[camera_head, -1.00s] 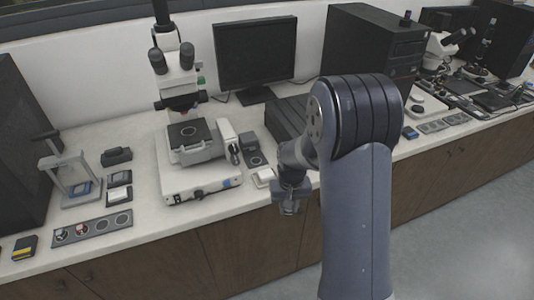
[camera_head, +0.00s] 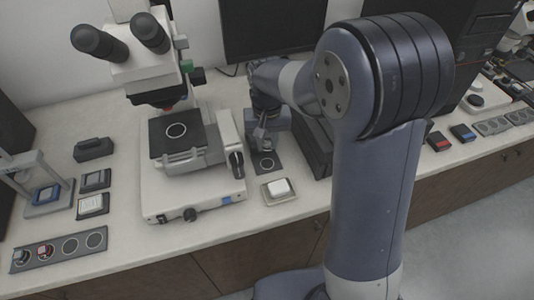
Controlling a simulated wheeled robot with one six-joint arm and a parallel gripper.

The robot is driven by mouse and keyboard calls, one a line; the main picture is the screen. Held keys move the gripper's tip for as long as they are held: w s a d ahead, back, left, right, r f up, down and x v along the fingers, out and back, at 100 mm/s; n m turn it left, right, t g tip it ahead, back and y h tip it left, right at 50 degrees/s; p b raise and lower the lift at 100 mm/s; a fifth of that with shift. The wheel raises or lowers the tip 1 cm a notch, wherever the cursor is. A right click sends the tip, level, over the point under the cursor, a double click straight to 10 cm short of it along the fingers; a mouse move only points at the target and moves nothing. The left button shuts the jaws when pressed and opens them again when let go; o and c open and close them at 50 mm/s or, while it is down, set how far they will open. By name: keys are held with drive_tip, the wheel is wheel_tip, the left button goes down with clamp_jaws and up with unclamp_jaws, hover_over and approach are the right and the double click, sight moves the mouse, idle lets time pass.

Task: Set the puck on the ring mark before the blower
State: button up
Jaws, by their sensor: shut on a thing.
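My gripper (camera_head: 266,141) points down over a small dark plate (camera_head: 273,166) to the right of the microscope. It is shut on the puck, which is small and mostly hidden between the fingers. A pale ring mark shows on the plate just below the fingertips. I cannot tell whether the puck touches the plate. The blower is not clearly visible; my arm covers the area behind the plate.
The microscope (camera_head: 155,192) stands close left of my gripper, with its dark stage and side knob. A white pad in a tray (camera_head: 280,190) lies in front. A dark box (camera_head: 313,150) is close right. A ring-marked strip (camera_head: 82,254) with two small pucks lies front left.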

sight(267, 164)
wheel_tip(267, 164, down, 7)
drive_tip(key=shift+r, duration=0.15)
idle(0.4)
drive_tip(key=shift+f, duration=0.25)
drive_tip(key=o, duration=1)
drive_tip(key=shift+r, duration=0.1)
wheel_tip(267, 164, up, 12)
drive_tip(key=shift+r, duration=0.15)
drive_tip(key=shift+c, duration=0.4)
